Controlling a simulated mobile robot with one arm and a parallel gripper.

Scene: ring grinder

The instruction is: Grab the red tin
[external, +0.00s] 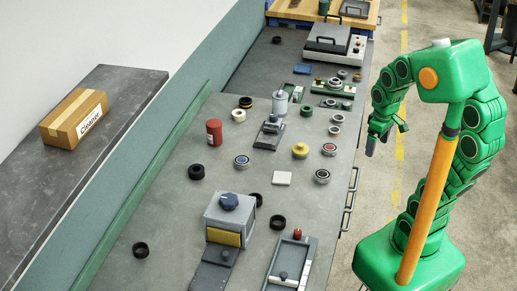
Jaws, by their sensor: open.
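My gripper (376,142) is at the end of my green arm, off the right edge of the bench above the floor side. It is open and holds nothing that I can see. It is well to the right of the tin and apart from it. The fingertips are small in this view.
A grey machine block with a blue knob (229,202) stands in front of the tin. A grey cylinder device (279,103) and a yellow knob (300,150) are right of it. Black rings (196,172) lie nearby. A cardboard box (75,118) sits on the left ledge.

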